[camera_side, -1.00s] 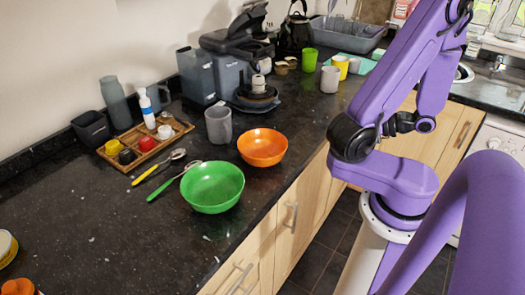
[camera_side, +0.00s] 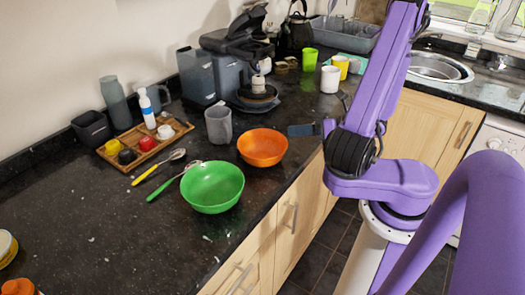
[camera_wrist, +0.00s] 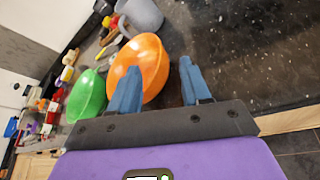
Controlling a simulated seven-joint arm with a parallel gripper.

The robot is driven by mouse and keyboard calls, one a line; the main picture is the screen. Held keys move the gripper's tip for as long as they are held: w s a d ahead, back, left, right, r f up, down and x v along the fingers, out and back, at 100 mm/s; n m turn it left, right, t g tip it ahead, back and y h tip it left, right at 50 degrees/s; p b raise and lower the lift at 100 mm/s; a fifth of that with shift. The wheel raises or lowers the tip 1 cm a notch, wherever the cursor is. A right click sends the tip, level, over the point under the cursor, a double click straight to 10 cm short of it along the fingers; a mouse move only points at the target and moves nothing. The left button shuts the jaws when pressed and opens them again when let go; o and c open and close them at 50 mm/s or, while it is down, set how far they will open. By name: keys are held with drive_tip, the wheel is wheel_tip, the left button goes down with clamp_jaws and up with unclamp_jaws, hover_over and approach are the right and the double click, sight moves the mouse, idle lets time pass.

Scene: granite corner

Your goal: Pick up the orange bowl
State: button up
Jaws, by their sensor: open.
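The orange bowl (camera_side: 262,148) stands upright on the black counter, right of and behind the green bowl (camera_side: 213,187). My gripper (camera_side: 302,130) is just right of the orange bowl in the side view, apart from it and mostly hidden behind my arm. In the wrist view the orange bowl (camera_wrist: 150,62) lies ahead of the left blue finger, which overlaps its near edge. The two fingers of my gripper (camera_wrist: 158,80) are spread apart with nothing between them but counter and part of the bowl's edge.
A grey mug (camera_side: 219,125) stands close behind the orange bowl. Two spoons (camera_side: 165,170) and a wooden tray (camera_side: 183,127) with small items lie to the left. A coffee machine (camera_side: 245,65) and white cup (camera_side: 330,79) stand farther back. The counter's front edge is near the bowl.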

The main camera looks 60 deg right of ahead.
drive_tip(key=shift+x, duration=3.15)
drive_tip(key=shift+s, duration=0.1)
clamp_jaws()
